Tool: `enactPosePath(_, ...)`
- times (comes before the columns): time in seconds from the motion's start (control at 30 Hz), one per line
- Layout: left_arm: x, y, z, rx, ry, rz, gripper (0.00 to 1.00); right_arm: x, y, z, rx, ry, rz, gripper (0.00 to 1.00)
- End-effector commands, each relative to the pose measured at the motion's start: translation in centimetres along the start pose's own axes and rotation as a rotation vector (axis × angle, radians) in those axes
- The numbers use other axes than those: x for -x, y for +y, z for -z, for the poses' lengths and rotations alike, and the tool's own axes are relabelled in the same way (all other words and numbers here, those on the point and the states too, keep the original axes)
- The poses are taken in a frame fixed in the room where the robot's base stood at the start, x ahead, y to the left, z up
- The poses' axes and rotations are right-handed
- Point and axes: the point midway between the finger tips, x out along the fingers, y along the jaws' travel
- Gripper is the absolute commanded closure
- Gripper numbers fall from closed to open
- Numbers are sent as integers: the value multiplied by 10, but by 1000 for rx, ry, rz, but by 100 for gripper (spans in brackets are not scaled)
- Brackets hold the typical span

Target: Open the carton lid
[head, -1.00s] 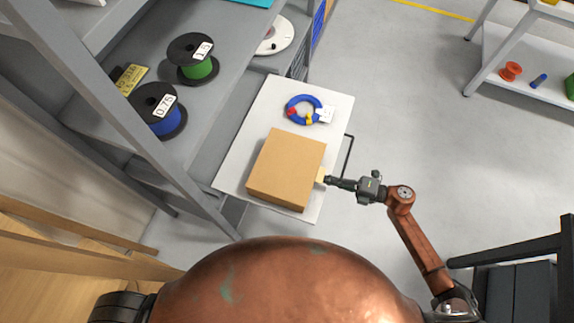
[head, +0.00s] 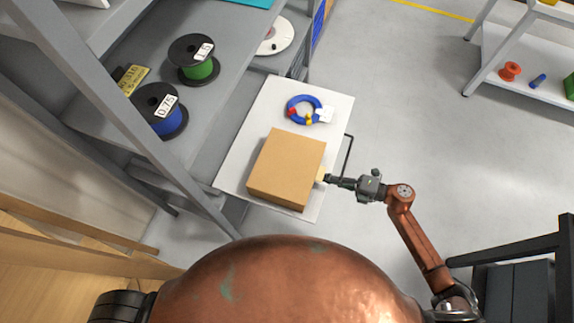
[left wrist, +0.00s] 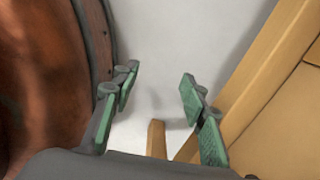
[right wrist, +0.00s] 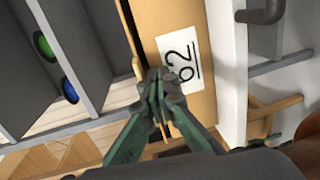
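The carton (head: 287,168) is a plain brown box with its lid down, on a white pull-out board (head: 262,108) in the head view. In the right wrist view the carton (right wrist: 203,100) shows a white label (right wrist: 180,60) reading 62. My right gripper (head: 326,179) is at the carton's right side. Its fingertips (right wrist: 160,88) are together, over or against the carton face beside the label; I see nothing between them, and contact is unclear. My left gripper (left wrist: 158,98) is open and empty in the left wrist view; the head view does not show it.
A blue cable ring (head: 304,109) lies on the board behind the carton. A green reel (head: 196,60) and a blue reel (head: 160,110) stand on the grey rack (head: 125,68) at left. A black handle (head: 348,152) borders the board's right edge.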

Motion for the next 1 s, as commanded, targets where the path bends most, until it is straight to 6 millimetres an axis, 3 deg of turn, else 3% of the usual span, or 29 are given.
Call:
enactPosePath(0.27, 20, -2, 19, -2, 27, 3, 60, 1, 30, 0, 4, 0, -1, 100)
enactPosePath(0.7, 48, -4, 24, 0, 42, 5, 60, 2, 67, 0, 3, 0, -1, 100)
enactPosePath(1.0, 51, -3, 18, 2, 35, 5, 60, 2, 70, 0, 0, 0, 0, 100)
